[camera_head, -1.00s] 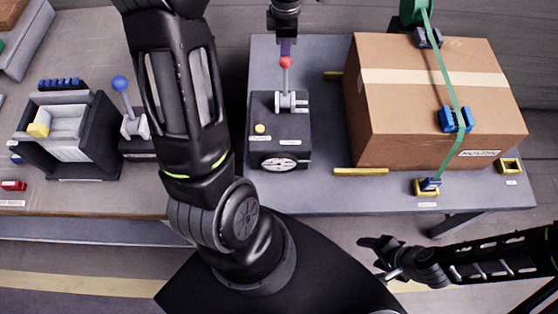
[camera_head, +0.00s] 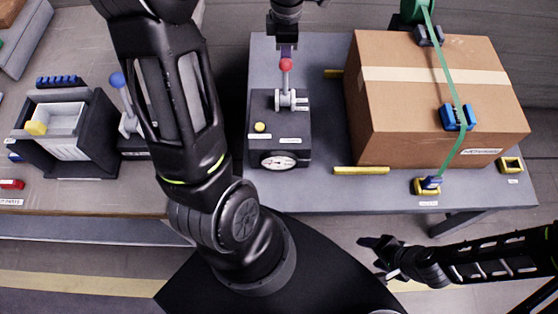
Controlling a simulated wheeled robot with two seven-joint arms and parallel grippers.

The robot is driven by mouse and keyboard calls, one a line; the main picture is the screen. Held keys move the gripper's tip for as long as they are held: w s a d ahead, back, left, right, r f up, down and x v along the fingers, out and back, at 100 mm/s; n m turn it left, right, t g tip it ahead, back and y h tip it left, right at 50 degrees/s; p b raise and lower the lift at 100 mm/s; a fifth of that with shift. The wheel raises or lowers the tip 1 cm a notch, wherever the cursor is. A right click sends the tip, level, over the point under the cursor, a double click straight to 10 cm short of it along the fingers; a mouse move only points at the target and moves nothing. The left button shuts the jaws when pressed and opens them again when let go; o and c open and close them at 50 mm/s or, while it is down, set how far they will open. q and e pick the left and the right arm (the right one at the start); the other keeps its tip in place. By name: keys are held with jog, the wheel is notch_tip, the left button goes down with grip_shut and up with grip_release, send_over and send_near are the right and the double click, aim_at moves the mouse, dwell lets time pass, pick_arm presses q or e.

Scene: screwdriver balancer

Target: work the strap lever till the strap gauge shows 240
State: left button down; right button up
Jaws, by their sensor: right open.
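A lever with a red knob (camera_head: 286,65) rises from a dark box (camera_head: 290,128) on the grey table. I take it for the strap lever, but the labels are too small to read. A round white gauge (camera_head: 278,161) with a reddish needle is on the box's front; its value is unreadable. My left gripper (camera_head: 287,48) hangs just above the red knob, with purplish fingertips pointing down; whether it touches the knob or is shut is unclear. My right gripper (camera_head: 374,259) is open and empty, in front of the table. A green strap (camera_head: 446,76) crosses a cardboard box (camera_head: 405,110).
A yellow button (camera_head: 260,127) sits on the lever box. Yellow bars (camera_head: 361,170) and a strap anchor (camera_head: 427,185) lie near the cardboard box.

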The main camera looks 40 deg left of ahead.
pick_arm(q)
jog(key=shift+s+d+b, duration=0.65)
jog(key=shift+s+d, duration=1.7)
jog(key=shift+s, duration=0.4)
jog(key=w+a+p, duration=0.2)
jog(key=w+a, duration=0.4)
jog(key=w, duration=0.1)
jog(key=shift+w+a, duration=0.2)
jog(key=shift+w, duration=0.1)
jog(key=shift+s+d, duration=0.1)
jog(key=shift+s, duration=0.05)
jog(key=shift+s+d+b, duration=0.35)
jog(key=shift+s+d, duration=1.05)
jog(key=shift+s, duration=0.2)
jog(key=shift+s+d, duration=1.7)
jog(key=shift+s, duration=0.35)
jog(key=w+a+p, duration=0.1)
jog(key=w+a, duration=0.5)
jog(key=w, duration=0.1)
jog(key=shift+w+a+p, duration=0.2)
jog(key=shift+w+p, duration=0.1)
